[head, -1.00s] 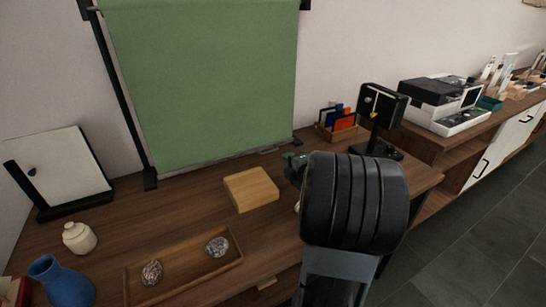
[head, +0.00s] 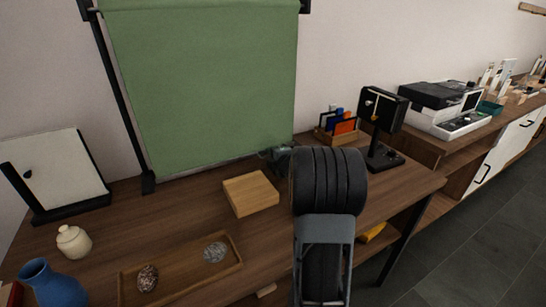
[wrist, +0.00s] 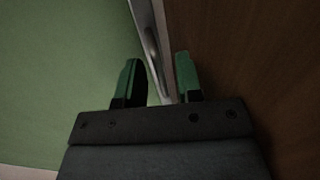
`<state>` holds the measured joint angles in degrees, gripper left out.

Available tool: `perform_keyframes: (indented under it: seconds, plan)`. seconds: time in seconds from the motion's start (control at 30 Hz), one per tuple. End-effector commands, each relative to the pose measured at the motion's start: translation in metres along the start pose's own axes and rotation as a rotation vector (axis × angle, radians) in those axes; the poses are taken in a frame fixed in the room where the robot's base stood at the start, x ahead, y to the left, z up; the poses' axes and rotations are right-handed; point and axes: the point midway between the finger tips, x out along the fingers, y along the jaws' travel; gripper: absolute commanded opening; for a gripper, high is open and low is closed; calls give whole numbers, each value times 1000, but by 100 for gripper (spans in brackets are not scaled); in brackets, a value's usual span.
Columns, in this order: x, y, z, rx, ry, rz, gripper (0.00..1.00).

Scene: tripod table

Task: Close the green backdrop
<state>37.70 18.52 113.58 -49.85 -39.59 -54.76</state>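The green backdrop (head: 205,90) hangs unrolled on a black stand at the back of the wooden table, its lower edge near the tabletop. It also fills the left of the wrist view (wrist: 60,80). A pale metal bar with a small handle (wrist: 153,50) runs along its lower edge. My gripper (head: 273,156) is at the backdrop's lower right corner, partly hidden by my arm. In the wrist view my gripper (wrist: 158,80) is open, with green-tipped fingers on either side of the bar and handle. A gap shows beside them; contact cannot be told.
A wooden block (head: 250,193) lies just left of my arm, and a tray (head: 185,270) with two stones is in front. A file holder (head: 336,132) and a black device on a stand (head: 383,120) are at right. A jar and blue vase stand at left.

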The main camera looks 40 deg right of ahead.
Motion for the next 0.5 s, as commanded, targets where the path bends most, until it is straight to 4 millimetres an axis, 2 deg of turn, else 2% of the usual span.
perform_keyframes:
  seconds: [0.13,0.43,0.5]
  plan:
    - [0,0,0,0,0,0,31]
    - [0,0,0,0,0,0,2]
    - [0,0,0,0,0,0,0]
